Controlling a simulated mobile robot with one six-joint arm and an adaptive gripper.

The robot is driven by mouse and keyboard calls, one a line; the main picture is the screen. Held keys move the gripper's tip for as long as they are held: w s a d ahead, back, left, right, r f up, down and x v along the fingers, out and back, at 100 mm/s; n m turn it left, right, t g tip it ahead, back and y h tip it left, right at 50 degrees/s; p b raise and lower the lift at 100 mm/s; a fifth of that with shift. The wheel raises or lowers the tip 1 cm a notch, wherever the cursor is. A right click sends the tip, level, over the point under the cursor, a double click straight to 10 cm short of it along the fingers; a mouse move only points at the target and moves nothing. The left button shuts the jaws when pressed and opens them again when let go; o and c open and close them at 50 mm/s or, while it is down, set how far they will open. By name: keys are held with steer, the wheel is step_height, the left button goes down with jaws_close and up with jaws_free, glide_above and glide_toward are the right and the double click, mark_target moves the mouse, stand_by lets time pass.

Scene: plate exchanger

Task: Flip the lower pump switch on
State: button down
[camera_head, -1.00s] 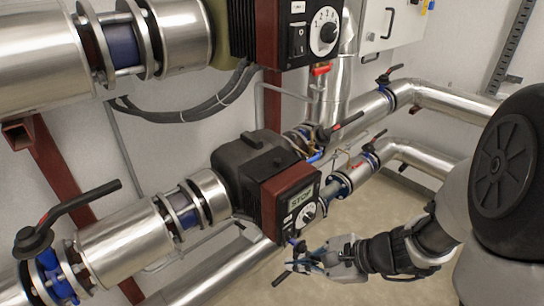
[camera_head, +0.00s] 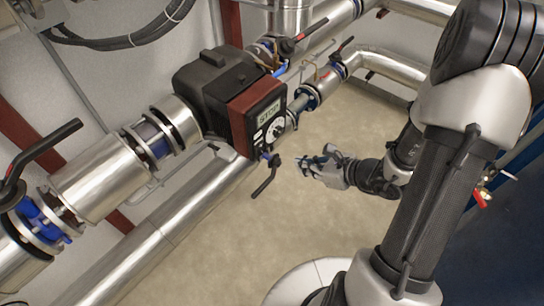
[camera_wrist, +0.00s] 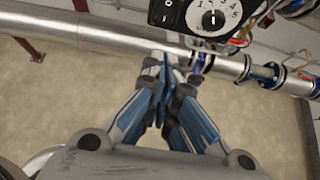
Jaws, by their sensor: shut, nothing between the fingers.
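The lower pump (camera_head: 203,85) is a black body with a red-brown housing. Its front control panel (camera_head: 265,117) faces right and shows a display reading STOP and a white dial (camera_head: 274,132). In the wrist view the dial (camera_wrist: 215,18) is at the top edge, with the black rocker switch (camera_wrist: 168,12) with I and O marks left of it, partly cut off by the frame. My gripper (camera_head: 304,162) is shut and empty, apart from the panel, to its lower right. In the wrist view its blue-grey fingertips (camera_wrist: 167,68) are together, below the switch.
A black valve lever (camera_head: 264,181) hangs just below the panel, close to my gripper. A long silver pipe (camera_head: 170,232) runs beneath the pump. Another black lever (camera_head: 45,150) stands at left. The floor (camera_head: 310,215) around my gripper is clear.

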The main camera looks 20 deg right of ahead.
mark_target(261, 148)
steer(key=r+b+x, duration=0.1)
steer(key=b+x, duration=0.2)
steer(key=x, duration=1)
steer(key=shift+w+a+r, duration=0.3)
steer(key=shift+w+a, duration=0.1)
steer(key=shift+w, duration=0.05)
